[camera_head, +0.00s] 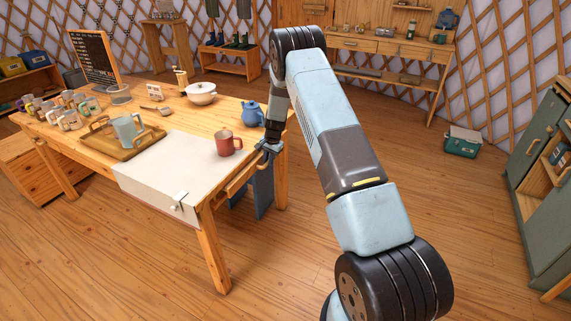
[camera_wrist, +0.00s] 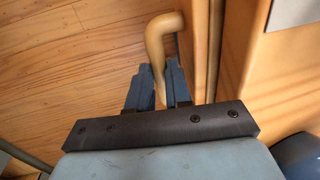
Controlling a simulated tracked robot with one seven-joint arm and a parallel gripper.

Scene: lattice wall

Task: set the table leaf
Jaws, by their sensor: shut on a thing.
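The wooden table (camera_head: 185,120) stands at left with a pale cloth (camera_head: 165,165) over its near end. A narrow wooden piece (camera_head: 240,180) runs along the table's right end, just below the top; I cannot tell whether it is the leaf or its support. My gripper (camera_head: 268,150) is at that end, beside the table edge. In the wrist view my gripper (camera_wrist: 158,88) is shut on a tan curved handle (camera_wrist: 157,45), which stands up between the fingers. Wooden panels (camera_wrist: 240,60) rise close to the right of the fingers. My wrist hides the handle's lower end.
A red mug (camera_head: 228,143) and a blue teapot (camera_head: 252,114) stand near the gripper's end of the table. A tray (camera_head: 122,143) with a pale blue jug, several mugs and a white pot are farther off. A dark blue panel (camera_head: 263,192) is below the gripper. Floor in front is clear.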

